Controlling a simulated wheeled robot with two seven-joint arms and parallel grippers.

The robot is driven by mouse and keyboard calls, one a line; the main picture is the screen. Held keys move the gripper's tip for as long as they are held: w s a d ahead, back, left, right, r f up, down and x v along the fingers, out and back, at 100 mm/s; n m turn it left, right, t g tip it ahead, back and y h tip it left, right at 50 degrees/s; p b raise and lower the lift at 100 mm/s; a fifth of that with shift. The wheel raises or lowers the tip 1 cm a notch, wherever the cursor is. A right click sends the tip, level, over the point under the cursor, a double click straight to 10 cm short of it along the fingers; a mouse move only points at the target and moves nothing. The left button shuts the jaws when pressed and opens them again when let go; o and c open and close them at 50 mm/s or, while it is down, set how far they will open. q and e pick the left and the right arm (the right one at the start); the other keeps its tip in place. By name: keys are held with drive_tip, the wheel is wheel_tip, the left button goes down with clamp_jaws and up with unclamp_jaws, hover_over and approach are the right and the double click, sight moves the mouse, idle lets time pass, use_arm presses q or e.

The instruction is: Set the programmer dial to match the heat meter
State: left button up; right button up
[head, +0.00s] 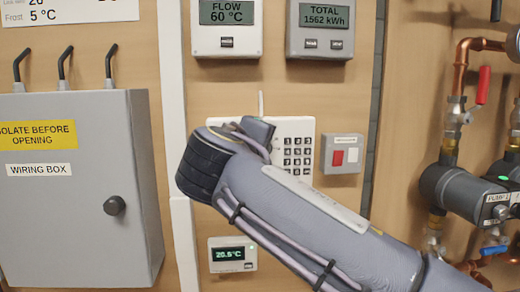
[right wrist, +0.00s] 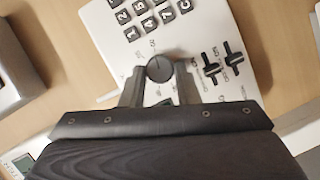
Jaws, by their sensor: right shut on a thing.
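The programmer is a white panel (head: 292,127) with a black keypad, largely covered by my right arm in the head view. It also shows in the right wrist view (right wrist: 200,40). Its round dark dial (right wrist: 159,68) sits below the keys there, between the two fingers of my right gripper (right wrist: 158,80), which is shut on it. The scale around the dial is too small to read. The grey heat meter (head: 320,27) at the top shows TOTAL 1562 kWh. My left gripper is not in view.
Beside the heat meter, a white display (head: 224,28) reads FLOW 60 °C. A grey wiring box (head: 75,230) stands left; copper pipes and a pump (head: 465,190) are right.

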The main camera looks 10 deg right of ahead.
drive_tip(key=shift+f, duration=0.1)
drive_tip(key=o, duration=1)
drive_tip(key=shift+c, duration=0.2)
drive_tip(key=shift+s, duration=0.15)
drive_tip(key=b+v, duration=0.1)
drive_tip(key=v, duration=0.6)
drive_tip(key=shift+s+a, duration=0.2)
drive_tip(key=shift+s, duration=0.05)
